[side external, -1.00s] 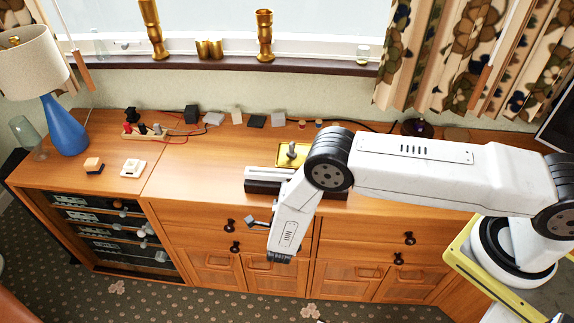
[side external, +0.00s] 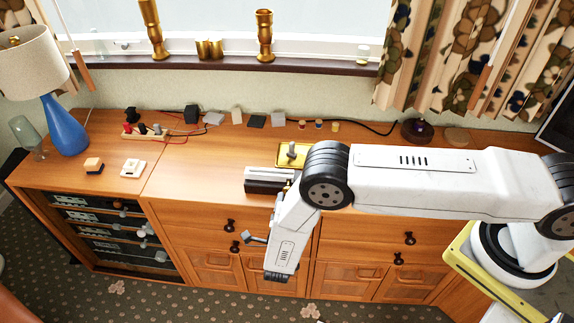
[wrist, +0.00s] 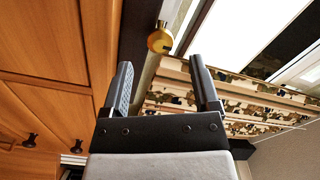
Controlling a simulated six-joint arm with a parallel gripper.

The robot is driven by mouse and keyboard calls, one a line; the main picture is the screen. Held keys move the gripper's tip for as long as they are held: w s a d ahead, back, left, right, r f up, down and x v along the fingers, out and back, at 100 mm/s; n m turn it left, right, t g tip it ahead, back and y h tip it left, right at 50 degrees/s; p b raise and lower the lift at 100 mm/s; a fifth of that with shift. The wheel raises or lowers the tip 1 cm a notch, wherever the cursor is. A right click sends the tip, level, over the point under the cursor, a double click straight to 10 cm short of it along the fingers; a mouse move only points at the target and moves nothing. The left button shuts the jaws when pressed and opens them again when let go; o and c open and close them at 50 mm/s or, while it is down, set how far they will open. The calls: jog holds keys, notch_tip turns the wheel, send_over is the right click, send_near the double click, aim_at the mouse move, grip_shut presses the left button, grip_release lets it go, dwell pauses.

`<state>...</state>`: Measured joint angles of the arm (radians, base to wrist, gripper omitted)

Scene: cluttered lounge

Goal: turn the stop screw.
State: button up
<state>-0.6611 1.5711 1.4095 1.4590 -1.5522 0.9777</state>
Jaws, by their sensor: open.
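The stop screw appears to be the round, slotted brass head (wrist: 160,40) in the wrist view, beside a dark edge. My gripper (wrist: 165,75) is open there, its two black fingers apart and empty. The brass head shows beyond the fingertips, slightly left of the middle of the gap, and apart from both. In the side external view a dark block with a pale top (side external: 268,181) sits at the cabinet's front edge, next to a brass plate with an upright post (side external: 291,153). My arm partly covers that spot, and the fingers and screw cannot be made out there.
The wooden cabinet (side external: 200,180) has knobbed drawers below its front edge. Small blocks, a power strip (side external: 145,133) and cables lie along the back, with a blue lamp (side external: 64,125) at left. The top left of the dark block is mostly clear.

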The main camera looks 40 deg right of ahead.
jog(key=shift+v, duration=1.55)
jog(key=w+d+r+n+g+y, duration=0.1)
jog(key=w+r+n+y, duration=0.4)
jog(key=r+y, duration=0.15)
jog(key=w+d+r+n+g+y, duration=0.1)
jog(key=w+r+n+y, duration=0.35)
jog(key=r, duration=0.35)
jog(key=s+d+r+n+g, duration=0.2)
jog(key=s+d+r+n, duration=0.1)
jog(key=s, duration=0.4)
jog(key=s+d+r+n+g+y, duration=0.1)
jog(key=s+d+r+n+g, duration=0.2)
jog(key=s+d+n, duration=0.2)
jog(key=s+d+r+n+g+y, duration=0.1)
jog(key=s+d+r+n+g, duration=0.2)
jog(key=s, duration=0.8)
jog(key=shift+d+n, duration=0.55)
jog(key=shift+n, duration=0.3)
jog(key=shift+s, duration=0.1)
